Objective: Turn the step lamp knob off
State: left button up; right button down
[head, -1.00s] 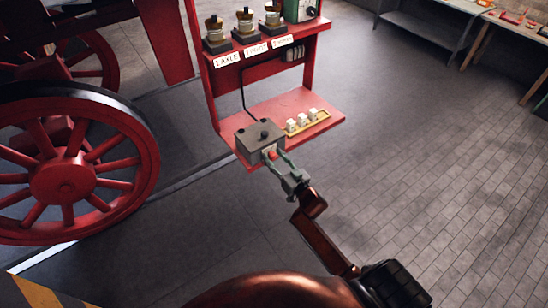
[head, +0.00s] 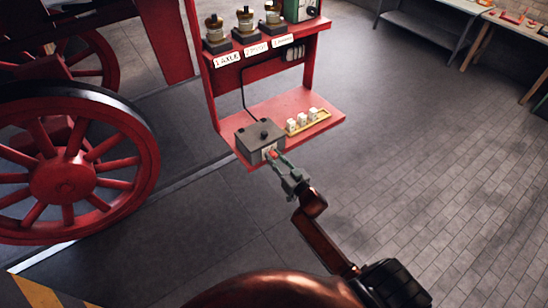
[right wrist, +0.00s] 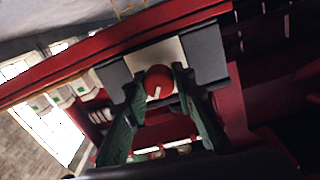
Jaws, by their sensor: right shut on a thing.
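A grey box (head: 255,143) sits at the front left of the red lower shelf, with a dark round knob on its top. A red knob (right wrist: 158,80) with a white mark is on a pale plate on the box's front face; it also shows in the head view (head: 272,154). My right gripper (head: 275,157) reaches the front of the box. In the right wrist view its two green-padded fingers (right wrist: 158,88) stand on either side of the red knob, shut on it. The white mark runs near vertical, slightly slanted, in that view. My left gripper is out of view.
A yellow tray (head: 308,124) with several white pieces lies right of the box on the red shelf (head: 325,119). Labelled brass lamps or cups (head: 247,22) stand on the upper shelf. A large red wheel (head: 65,182) stands at left.

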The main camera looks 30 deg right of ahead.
jog(key=n, duration=0.3)
jog(key=shift+n, duration=0.4)
jog(key=n, duration=0.2)
jog(key=shift+n+b, duration=0.35)
jog(key=shift+n, duration=0.05)
jog(key=n+b, duration=0.1)
jog(key=n, duration=0.2)
jog(key=shift+f+n, duration=0.1)
jog(key=shift+n, duration=0.2)
jog(key=shift+n+b, duration=0.4)
jog(key=shift+n, duration=1.5)
jog(key=c, duration=1.6)
grip_release()
